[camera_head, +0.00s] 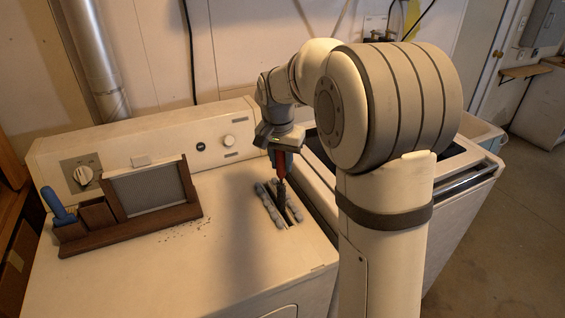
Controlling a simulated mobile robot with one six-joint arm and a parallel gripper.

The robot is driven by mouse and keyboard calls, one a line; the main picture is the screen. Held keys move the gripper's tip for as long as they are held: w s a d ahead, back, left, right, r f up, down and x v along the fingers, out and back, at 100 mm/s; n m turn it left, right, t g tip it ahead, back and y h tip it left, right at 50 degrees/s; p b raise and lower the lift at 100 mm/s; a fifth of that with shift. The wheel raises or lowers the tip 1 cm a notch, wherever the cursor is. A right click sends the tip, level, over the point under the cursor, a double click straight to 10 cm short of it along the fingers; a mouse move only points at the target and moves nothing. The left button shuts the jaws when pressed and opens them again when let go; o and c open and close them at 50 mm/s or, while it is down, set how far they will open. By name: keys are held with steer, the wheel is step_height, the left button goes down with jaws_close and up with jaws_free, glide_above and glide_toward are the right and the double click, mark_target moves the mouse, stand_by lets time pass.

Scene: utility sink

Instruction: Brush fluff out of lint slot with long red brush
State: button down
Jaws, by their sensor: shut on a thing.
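The lint slot (291,209) is a narrow dark opening in the dryer's top, right of centre. Grey fluff (270,207) lies in clumps along the slot's edges. My gripper (280,150) is above the slot, pointing down. It is shut on the long red brush (281,167), which hangs roughly upright. The brush's dark lower end is at the slot among the fluff. I cannot tell how deep the tip reaches. Part of the fluff and slot is hidden behind the brush.
A wooden rack (140,226) on the dryer top (200,270) holds a framed lint screen (149,190) and a blue-handled tool (58,207). Dark crumbs lie beside the rack. The control panel (160,141) rises behind. A washer stands right, partly hidden by my arm. The dryer's front top is clear.

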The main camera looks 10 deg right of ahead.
steer(key=shift+r+p, duration=1.85)
steer(key=shift+r, duration=1)
steer(key=shift+s+f, duration=0.1)
